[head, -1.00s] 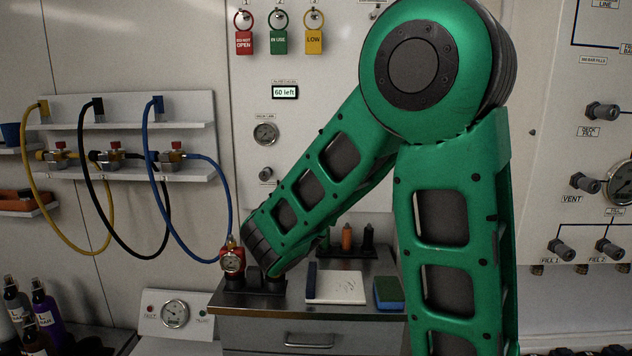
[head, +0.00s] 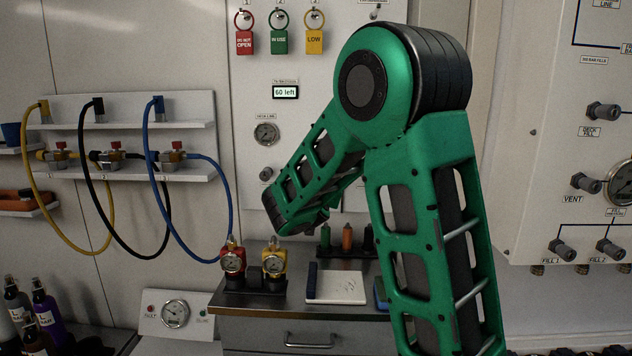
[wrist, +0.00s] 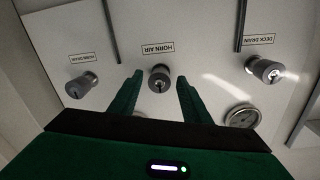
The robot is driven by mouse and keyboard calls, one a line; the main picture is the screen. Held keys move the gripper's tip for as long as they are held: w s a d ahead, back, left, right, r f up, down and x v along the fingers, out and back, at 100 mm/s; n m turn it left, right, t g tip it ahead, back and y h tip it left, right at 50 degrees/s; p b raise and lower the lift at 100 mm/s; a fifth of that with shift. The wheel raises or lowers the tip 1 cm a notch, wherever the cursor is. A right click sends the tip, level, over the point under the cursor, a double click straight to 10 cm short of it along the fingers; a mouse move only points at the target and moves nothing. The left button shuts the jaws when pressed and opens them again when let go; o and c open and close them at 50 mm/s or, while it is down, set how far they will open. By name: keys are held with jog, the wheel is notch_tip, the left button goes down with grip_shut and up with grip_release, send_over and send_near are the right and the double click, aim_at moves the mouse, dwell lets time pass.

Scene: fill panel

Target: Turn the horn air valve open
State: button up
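In the wrist view my gripper (wrist: 158,83) is open. Its two green fingers point at the panel, with the knob showing between their tips. I cannot tell whether the fingers reach around the knob or stop short of it; no contact shows. In the head view my green arm reaches to the panel and hides the horn air valve and my gripper.
The horn drain knob (wrist: 82,84) and deck drain knob (wrist: 264,69) flank the valve. A gauge (wrist: 241,116) sits near the right finger.

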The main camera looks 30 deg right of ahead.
jog(key=c, duration=1)
jog(key=shift+o, duration=0.2)
jog(key=shift+a+n, duration=0.1)
jog(key=shift+n, duration=0.2)
jog(key=m, duration=1.1)
jog(key=m+y, duration=0.1)
jog(key=m, duration=1)
jog(key=f+m, duration=0.1)
jog(key=m, duration=1.1)
jog(key=shift+t+y, duration=0.3)
jog(key=shift+t, duration=0.1)
